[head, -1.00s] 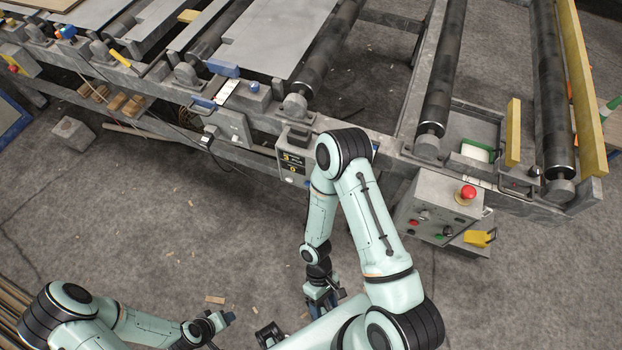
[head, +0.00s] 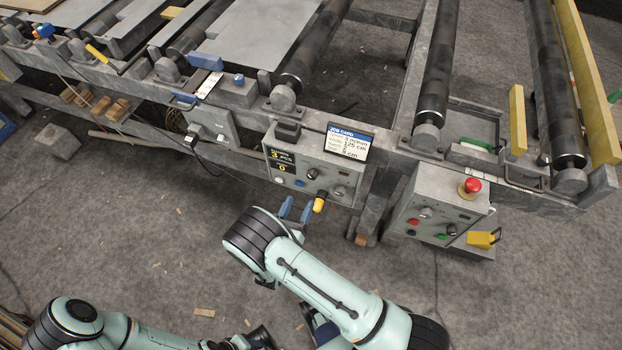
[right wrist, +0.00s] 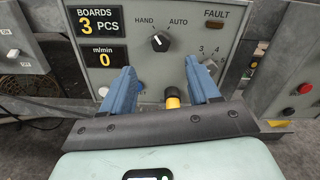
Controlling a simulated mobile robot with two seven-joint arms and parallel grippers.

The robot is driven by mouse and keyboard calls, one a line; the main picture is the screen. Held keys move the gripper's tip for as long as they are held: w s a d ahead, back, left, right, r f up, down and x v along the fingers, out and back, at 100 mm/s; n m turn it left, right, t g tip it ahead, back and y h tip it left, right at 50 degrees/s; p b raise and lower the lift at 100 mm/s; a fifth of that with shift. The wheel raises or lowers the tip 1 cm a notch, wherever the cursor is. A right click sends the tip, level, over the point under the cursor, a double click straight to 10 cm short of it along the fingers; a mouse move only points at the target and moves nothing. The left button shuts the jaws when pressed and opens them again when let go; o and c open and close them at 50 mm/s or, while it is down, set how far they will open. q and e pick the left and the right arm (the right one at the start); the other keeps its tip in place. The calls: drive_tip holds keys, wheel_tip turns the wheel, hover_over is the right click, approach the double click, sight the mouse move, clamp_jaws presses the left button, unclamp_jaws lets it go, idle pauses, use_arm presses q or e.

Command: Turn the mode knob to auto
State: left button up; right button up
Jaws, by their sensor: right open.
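The mode knob (right wrist: 160,42) is a small black knob on a grey control panel, between the labels HAND and AUTO in the right wrist view. Its white mark points up and left, towards HAND. In the head view the knob (head: 312,173) is on the panel's front. My right gripper (head: 296,208) is open, its blue fingers pointing at the panel. In the right wrist view the gripper (right wrist: 160,75) has its fingertips below the knob, one on each side, not touching it. My left gripper (head: 248,340) is low in the head view, its jaws unclear.
A yellow-tipped part (right wrist: 172,97) sticks out low on the panel, between my right fingers in the wrist view. A second knob (head: 340,191) is to the right. A job card (head: 348,142) stands on top. Another box with a red button (head: 472,186) stands further right.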

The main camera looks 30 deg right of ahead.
sight(311, 178)
drive_tip(key=x, duration=1)
drive_tip(key=shift+d, duration=0.15)
drive_tip(key=c, duration=1)
drive_tip(key=shift+c, duration=0.2)
